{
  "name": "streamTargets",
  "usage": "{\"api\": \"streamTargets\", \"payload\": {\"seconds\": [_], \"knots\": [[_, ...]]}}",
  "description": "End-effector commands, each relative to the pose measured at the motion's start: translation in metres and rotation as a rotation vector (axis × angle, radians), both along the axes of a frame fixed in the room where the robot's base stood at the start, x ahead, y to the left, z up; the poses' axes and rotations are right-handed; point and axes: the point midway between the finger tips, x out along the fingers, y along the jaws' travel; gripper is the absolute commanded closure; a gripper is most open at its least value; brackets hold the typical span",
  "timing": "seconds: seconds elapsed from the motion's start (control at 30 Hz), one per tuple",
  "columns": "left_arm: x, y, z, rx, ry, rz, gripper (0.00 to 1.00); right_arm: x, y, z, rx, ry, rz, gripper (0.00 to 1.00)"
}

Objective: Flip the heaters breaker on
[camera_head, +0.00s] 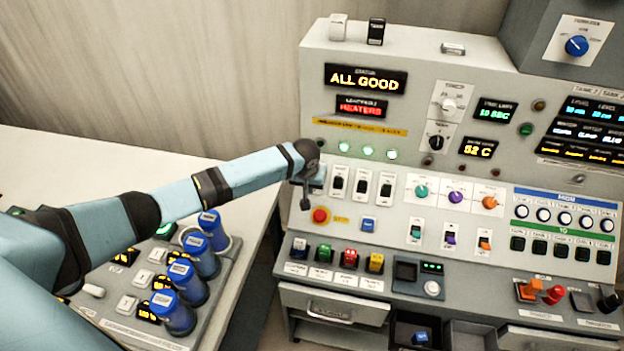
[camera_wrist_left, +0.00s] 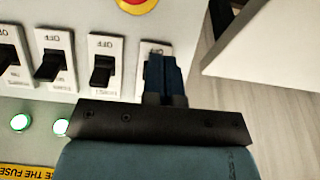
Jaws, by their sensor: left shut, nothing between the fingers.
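A row of black breaker switches on white plates stands on the console's upright face. In the head view three show clearly, such as this breaker (camera_head: 362,187); the leftmost breaker (camera_head: 318,181) is partly hidden by my gripper. Their small labels are too blurred to tell which is the heaters one. My left gripper (camera_head: 305,202) is shut and empty at the leftmost breaker. In the left wrist view its fingers (camera_wrist_left: 166,75) cover most of that breaker's plate (camera_wrist_left: 152,48), hiding its lever; contact cannot be told.
A red button (camera_head: 320,216) sits just below the breakers. Green lights (camera_head: 368,151) glow above them. A status display (camera_head: 365,79) reads ALL GOOD. Blue-capped containers (camera_head: 172,311) stand on the left table, below my arm. A drawer (camera_head: 333,307) is under the console.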

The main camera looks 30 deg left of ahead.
Motion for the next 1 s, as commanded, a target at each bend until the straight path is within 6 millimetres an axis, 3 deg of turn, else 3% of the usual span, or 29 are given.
{"api": "streamTargets", "payload": {"seconds": [0.43,0.73,1.0], "knots": [[-0.004,-0.001,0.004,-0.001,0.0,0.0,1.0,-0.002,-0.001,0.006,0.001,0.003,-0.005,0.41],[-0.011,-0.003,0.032,-0.001,0.0,-0.001,1.0,-0.001,-0.001,0.038,0.001,0.001,-0.005,0.41],[-0.018,-0.005,0.053,0.0,-0.001,-0.001,1.0,-0.001,-0.001,0.031,0.002,0.0,-0.005,0.41]]}}
